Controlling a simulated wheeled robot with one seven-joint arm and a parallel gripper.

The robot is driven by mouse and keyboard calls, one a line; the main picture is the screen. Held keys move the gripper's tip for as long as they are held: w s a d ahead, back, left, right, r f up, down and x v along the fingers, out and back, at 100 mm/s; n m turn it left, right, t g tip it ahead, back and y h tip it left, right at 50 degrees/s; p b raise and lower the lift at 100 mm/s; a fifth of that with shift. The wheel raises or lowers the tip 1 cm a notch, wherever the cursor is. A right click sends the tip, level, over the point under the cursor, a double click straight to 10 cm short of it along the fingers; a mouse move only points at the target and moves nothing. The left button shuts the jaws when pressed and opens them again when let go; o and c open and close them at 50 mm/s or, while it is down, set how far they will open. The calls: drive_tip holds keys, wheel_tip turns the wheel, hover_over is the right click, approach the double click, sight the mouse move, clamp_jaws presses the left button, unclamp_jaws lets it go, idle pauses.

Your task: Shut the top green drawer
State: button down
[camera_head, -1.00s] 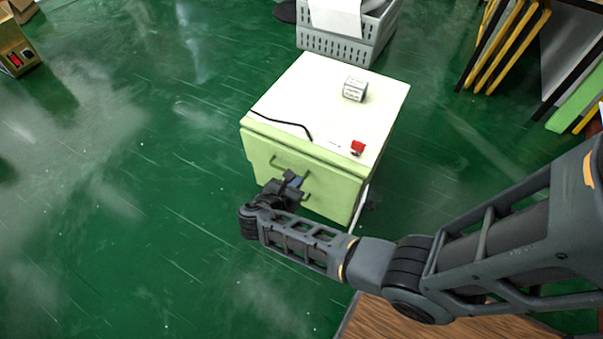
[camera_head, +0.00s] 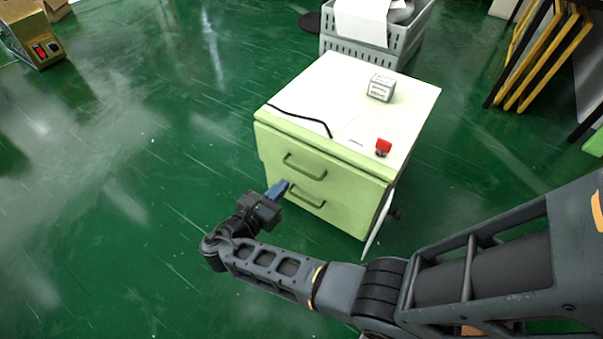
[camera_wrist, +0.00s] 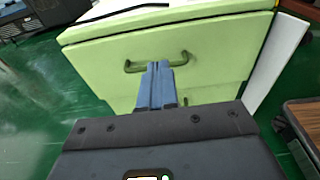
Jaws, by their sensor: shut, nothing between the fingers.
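A small cabinet with a white top and a pale green front (camera_head: 330,188) stands on the floor. The top green drawer (camera_head: 340,165) has a dark green bar handle, and a second handle (camera_head: 308,196) sits below it. The top drawer looks about flush with the front. In the wrist view the top drawer (camera_wrist: 215,50) fills the upper middle, its handle partly behind my fingers. My gripper (camera_head: 280,187) is shut and empty, just left of the lower handle in the head view and apart from the front. Its blue fingertips also show in the wrist view (camera_wrist: 155,75).
On the cabinet top are a small white box (camera_head: 381,88), a red item (camera_head: 383,147) and a black cable (camera_head: 300,118). A grey crate (camera_head: 375,45) stands behind. Yellow-edged panels (camera_head: 545,55) are at right.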

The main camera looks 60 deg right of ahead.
drive_tip(key=w+f+h+b, duration=0.1)
drive_tip(key=w+f+b, duration=0.1)
drive_tip(key=b, duration=0.4)
approach(308, 150)
drive_tip(key=d, duration=0.5)
drive_tip(key=shift+w+d+f, duration=0.1)
drive_tip(key=shift+d+f, duration=0.2)
drive_tip(key=shift+d, duration=0.1)
drive_tip(key=shift+d+r, duration=0.1)
drive_tip(key=shift+d, duration=0.45)
drive_tip(key=shift+w+d+r, duration=0.1)
drive_tip(key=shift+d, duration=1.25)
drive_tip(key=shift+a+r+p, duration=0.1)
drive_tip(key=shift+p, duration=0.2)
